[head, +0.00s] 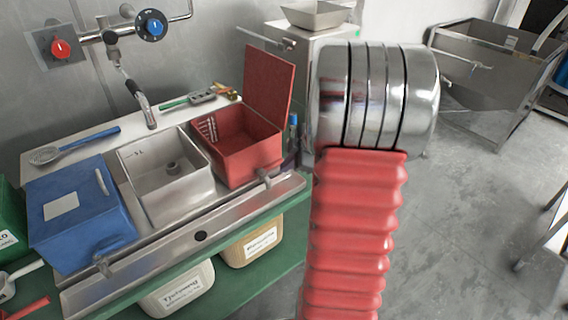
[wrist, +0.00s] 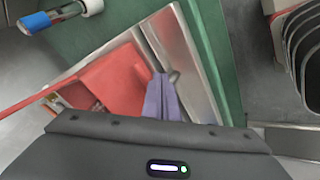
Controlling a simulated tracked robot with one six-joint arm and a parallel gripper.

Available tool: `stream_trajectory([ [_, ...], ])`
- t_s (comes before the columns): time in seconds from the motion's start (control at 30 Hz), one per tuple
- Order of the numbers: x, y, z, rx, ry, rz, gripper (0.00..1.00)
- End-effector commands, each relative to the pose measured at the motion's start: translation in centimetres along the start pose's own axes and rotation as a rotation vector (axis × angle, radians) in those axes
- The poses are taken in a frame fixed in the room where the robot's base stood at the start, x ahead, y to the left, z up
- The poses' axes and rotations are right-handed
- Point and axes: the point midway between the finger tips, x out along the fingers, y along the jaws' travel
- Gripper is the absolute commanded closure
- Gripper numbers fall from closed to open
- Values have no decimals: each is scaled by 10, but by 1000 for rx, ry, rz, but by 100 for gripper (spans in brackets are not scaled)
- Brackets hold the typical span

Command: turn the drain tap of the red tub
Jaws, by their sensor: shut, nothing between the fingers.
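The red tub (head: 240,158) sits at the right end of the steel counter, its red lid (head: 269,88) standing open. Its small metal drain tap (head: 264,177) sticks out low on the front wall. In the wrist view the red tub (wrist: 118,82) lies left of my gripper (wrist: 162,77). My gripper's fingers are together and empty. Their tips are close beside the metal tap (wrist: 174,76); I cannot tell whether they touch it. In the head view my red-sleeved arm fills the middle foreground, and I cannot make out my gripper clearly.
A steel basin (head: 166,178) and a blue tub (head: 78,215) stand left of the red tub. A faucet (head: 140,95) rises behind the basin. Cream containers (head: 250,243) sit on the green shelf (head: 285,250) below. Open floor (head: 460,200) lies to the right.

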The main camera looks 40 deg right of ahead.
Motion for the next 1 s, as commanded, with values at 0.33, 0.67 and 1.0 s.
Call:
stream_trajectory([
  [0.33,-57,9,9,-3,0,2,100],
  [0.67,-97,18,15,-2,1,0,100],
  [1.0,-100,19,15,-3,2,-2,100],
])
